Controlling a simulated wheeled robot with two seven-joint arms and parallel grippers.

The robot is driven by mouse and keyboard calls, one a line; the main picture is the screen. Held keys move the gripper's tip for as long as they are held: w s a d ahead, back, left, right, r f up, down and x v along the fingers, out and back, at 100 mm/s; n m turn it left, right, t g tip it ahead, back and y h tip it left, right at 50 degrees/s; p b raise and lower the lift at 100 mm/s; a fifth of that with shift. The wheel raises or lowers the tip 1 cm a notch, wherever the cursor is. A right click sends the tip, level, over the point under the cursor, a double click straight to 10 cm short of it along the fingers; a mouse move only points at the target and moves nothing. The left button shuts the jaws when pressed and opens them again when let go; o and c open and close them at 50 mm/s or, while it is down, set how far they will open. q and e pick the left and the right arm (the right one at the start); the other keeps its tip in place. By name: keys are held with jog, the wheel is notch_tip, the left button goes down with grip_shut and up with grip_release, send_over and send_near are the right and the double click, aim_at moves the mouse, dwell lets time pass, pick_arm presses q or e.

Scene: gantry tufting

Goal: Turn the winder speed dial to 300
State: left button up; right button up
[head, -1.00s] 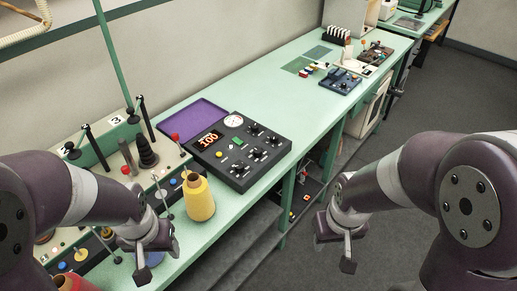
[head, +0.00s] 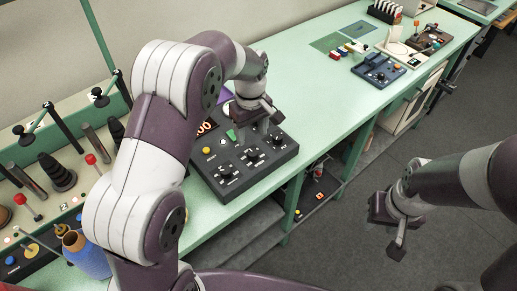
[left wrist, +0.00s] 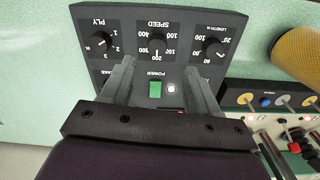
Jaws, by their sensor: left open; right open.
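The winder control box (head: 228,188) is dark, with three knobs along its front edge. The speed dial (head: 252,156) is the middle one. In the left wrist view, which shows the panel upside down, the speed dial (left wrist: 156,43) has its pointer seemingly at 200. The red display (head: 204,128) is partly hidden by my left arm. My left gripper (head: 262,124) is over the box, open and empty, pointing down. In the wrist view its fingers (left wrist: 160,70) stand either side of the green power button (left wrist: 155,90), short of the dial. My right gripper (head: 397,232) is open and empty over the floor.
The ply knob (left wrist: 101,41) and length knob (left wrist: 213,47) flank the speed dial closely. A yellow cone (left wrist: 300,55) stands beside the box. A blue cone (head: 86,255) and winder spindles (head: 58,172) are left.

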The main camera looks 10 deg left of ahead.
aim_at(253, 152)
pick_arm(q)
jog(key=f, duration=0.2)
jog(key=f+p, duration=0.1)
jog(key=f, duration=0.4)
jog(key=shift+w+d+f, duration=0.1)
jog(key=shift+w+f, duration=0.1)
jog(key=shift+w, duration=0.2)
jog(key=shift+s+f, duration=0.25)
jog(key=shift+f, duration=0.15)
jog(key=shift+w, duration=0.1)
jog(key=c, duration=1)
